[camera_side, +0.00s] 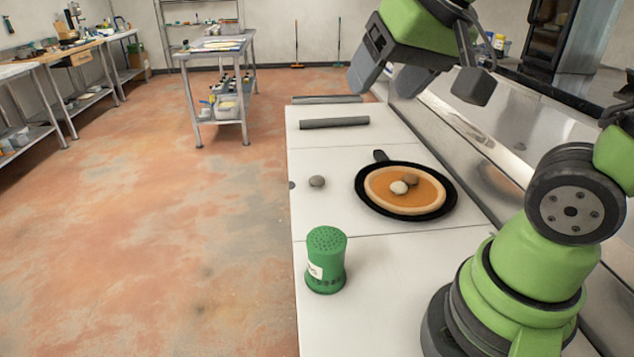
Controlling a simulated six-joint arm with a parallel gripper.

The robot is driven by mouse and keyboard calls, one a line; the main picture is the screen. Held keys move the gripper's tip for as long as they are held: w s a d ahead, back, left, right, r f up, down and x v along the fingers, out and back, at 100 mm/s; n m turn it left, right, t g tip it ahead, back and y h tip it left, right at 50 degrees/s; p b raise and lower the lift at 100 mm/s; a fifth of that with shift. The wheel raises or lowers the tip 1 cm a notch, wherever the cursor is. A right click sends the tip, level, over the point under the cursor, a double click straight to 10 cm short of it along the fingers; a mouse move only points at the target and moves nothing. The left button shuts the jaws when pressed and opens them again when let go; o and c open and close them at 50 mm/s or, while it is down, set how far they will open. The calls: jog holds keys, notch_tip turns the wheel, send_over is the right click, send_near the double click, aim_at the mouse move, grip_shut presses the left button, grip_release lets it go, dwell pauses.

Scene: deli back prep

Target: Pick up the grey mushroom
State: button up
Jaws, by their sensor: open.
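A small round grey mushroom (317,181) lies alone on the white counter, near its left edge and left of a black pan (447,200). The pan holds an orange-topped pizza base (387,200). A pale, whitish mushroom (399,187) and a brownish one (410,179) lie side by side on the pizza. My gripper (390,86) is at the top of the view, high above the far part of the counter, with its grey fingers apart and nothing between them. It is well clear of the grey mushroom.
A green shaker (326,262) stands upright on the near counter, in front of the grey mushroom. Dark grey bars (334,123) lie at the counter's far end. A metal ledge (470,150) runs along the right side. Bare counter surrounds the grey mushroom; the floor drops away to its left.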

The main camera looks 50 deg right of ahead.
jog(key=w+d+f+m+g+h, duration=0.15)
jog(key=w+d+f, duration=0.35)
jog(key=w, duration=0.5)
jog(key=h, duration=0.1)
send_over(317, 177)
jog(key=s+a, duration=0.2)
notch_tip(317, 177, down, 20)
jog(key=shift+s, duration=0.15)
jog(key=x, duration=0.4)
jog(key=shift+s+d+f, duration=0.2)
jog(key=shift+s+f, duration=0.05)
jog(key=shift+f, duration=0.05)
jog(key=shift+x, duration=0.75)
jog(key=c, duration=1)
